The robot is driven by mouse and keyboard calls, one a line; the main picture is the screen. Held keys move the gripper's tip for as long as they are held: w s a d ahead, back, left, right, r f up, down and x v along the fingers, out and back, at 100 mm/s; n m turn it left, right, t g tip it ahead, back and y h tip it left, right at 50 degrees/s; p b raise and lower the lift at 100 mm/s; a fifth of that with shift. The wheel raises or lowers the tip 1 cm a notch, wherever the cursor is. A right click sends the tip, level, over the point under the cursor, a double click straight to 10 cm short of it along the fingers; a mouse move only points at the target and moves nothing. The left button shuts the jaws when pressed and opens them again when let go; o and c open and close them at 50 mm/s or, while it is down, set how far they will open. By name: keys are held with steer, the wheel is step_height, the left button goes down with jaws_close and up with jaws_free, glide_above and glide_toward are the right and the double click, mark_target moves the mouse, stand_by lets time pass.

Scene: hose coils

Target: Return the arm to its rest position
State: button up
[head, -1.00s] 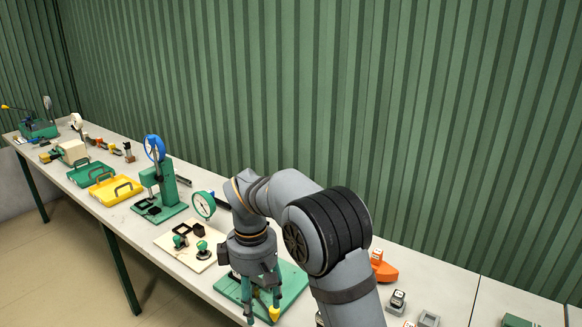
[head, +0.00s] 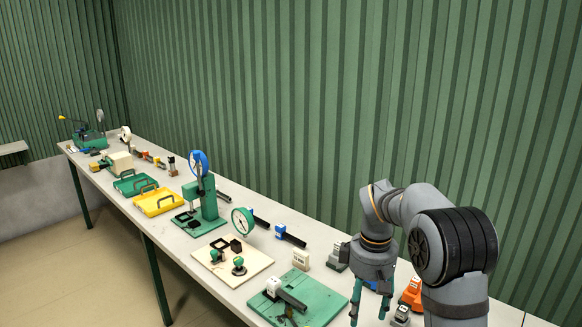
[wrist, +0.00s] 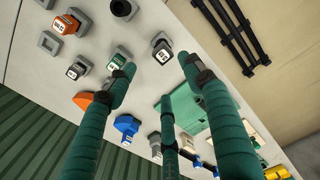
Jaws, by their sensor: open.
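My arm is bent over the right part of the bench in the head view. My gripper (head: 370,306) hangs from it with its green fingers pointing down, to the right of the green mat (head: 325,299). In the wrist view the fingers of my gripper (wrist: 158,76) are spread apart, with nothing held between them. The bench top and small stamps lie beyond the fingertips. The lowest part of the fingers is near the bottom edge of the head view.
A white-headed tool with a dark handle (head: 287,293) lies on the green mat. Left of it are a cream board (head: 225,275) with green-knobbed stamps, a green press (head: 205,203) and a yellow tray (head: 158,213). An orange stamp (head: 412,291) stands close to my arm. A green corrugated wall (head: 300,90) runs behind.

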steer(key=shift+a+f, duration=0.25)
steer(key=shift+f, duration=0.95)
